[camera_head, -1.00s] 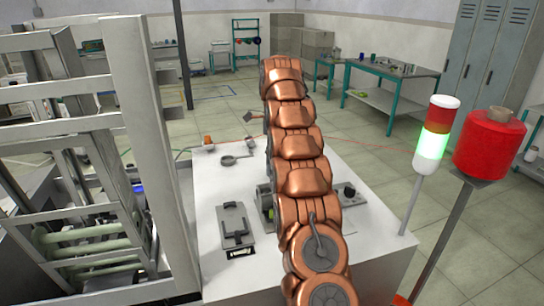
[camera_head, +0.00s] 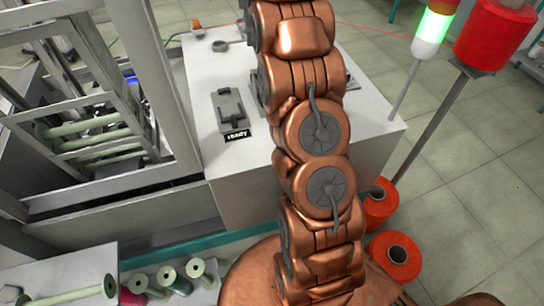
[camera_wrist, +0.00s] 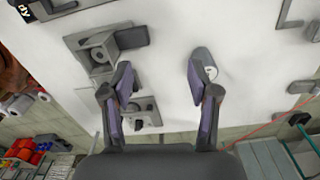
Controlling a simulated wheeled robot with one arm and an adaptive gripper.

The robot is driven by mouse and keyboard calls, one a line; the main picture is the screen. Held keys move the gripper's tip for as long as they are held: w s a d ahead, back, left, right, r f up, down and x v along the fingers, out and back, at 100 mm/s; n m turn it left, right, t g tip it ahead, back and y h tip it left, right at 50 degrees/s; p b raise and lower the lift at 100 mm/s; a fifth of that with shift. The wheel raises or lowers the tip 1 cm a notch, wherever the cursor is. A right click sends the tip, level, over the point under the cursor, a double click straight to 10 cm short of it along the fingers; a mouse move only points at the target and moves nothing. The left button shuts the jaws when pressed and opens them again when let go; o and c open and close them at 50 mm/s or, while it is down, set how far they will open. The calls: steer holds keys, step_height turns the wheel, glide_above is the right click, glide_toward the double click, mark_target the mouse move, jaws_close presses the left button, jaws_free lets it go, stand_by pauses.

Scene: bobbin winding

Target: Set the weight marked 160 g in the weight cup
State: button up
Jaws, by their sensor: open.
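My gripper (camera_wrist: 160,72) is open and empty over the white table top (camera_wrist: 165,40) in the wrist view. A small grey rounded piece with a pale round face (camera_wrist: 206,66) sits close to its right finger; I cannot tell whether they touch. No 160 g marking can be read in any view, and I cannot tell which thing is the weight. My arm hides the gripper in the head view.
A grey block with a round opening (camera_wrist: 102,54) stands left of the gripper, with another grey fixture (camera_wrist: 143,114) below it. A grey plate device (camera_head: 231,108) has a READY display. A metal frame (camera_head: 150,75) stands left, a signal lamp (camera_head: 432,30) right.

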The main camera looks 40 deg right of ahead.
steer(key=s+a+f+n+g, duration=0.1)
steer(key=s+a+n, duration=0.85)
steer(key=s, duration=0.35)
steer(key=s+a+f+n, duration=0.1)
steer(key=s+a+n, duration=0.8)
steer(key=s, duration=0.4)
steer(key=s+a+f+n, duration=0.2)
steer(key=s+f, duration=0.1)
steer(key=s, duration=0.4)
steer(key=s+a+f+n, duration=0.2)
steer(key=s+f+n, duration=0.1)
steer(key=s, duration=0.4)
